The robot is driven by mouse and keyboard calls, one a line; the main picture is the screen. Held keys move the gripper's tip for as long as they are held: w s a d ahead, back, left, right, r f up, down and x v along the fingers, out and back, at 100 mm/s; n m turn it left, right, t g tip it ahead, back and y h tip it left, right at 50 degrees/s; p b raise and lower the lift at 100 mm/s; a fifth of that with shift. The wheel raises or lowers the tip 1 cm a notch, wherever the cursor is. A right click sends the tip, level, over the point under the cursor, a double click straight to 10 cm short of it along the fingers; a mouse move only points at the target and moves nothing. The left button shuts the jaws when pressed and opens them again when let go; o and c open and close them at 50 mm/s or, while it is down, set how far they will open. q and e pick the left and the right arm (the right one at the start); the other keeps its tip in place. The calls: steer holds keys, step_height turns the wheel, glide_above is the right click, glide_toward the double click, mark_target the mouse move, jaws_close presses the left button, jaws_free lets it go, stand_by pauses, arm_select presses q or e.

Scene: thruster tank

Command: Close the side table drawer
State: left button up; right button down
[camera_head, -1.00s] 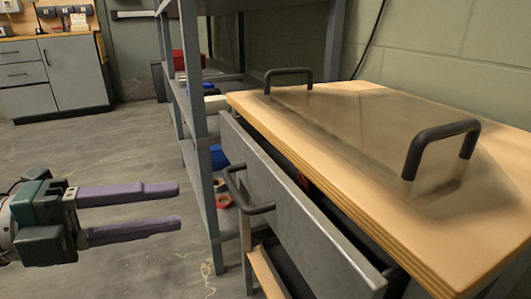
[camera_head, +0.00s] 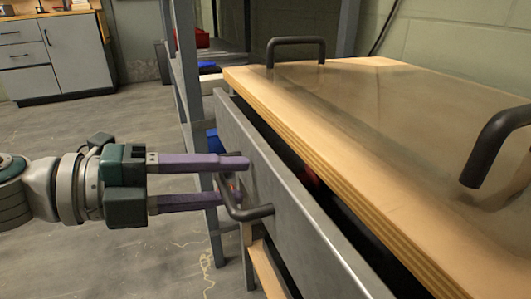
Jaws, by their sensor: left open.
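The side table has a light wooden top (camera_head: 330,140) with two dark handles on it. Its grey metal drawer (camera_head: 290,205) stands partly open, with a dark gap between the drawer front and the tabletop edge. A dark bar handle (camera_head: 245,210) is on the drawer front. My left gripper (camera_head: 243,180) is open, its purple fingers pointing right at the drawer front. The upper fingertip is at or very near the front panel, and the lower one is by the handle; I cannot tell whether they touch. My right gripper is not in view.
A grey metal shelf rack (camera_head: 188,100) stands just behind the table, its post close to the drawer. A grey cabinet (camera_head: 80,60) is at the far left. The concrete floor (camera_head: 90,135) to the left is clear.

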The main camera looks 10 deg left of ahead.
arm_select(q)
jaws_close()
stand_by(0.3)
steer(key=shift+w, duration=0.1)
stand_by(1.0)
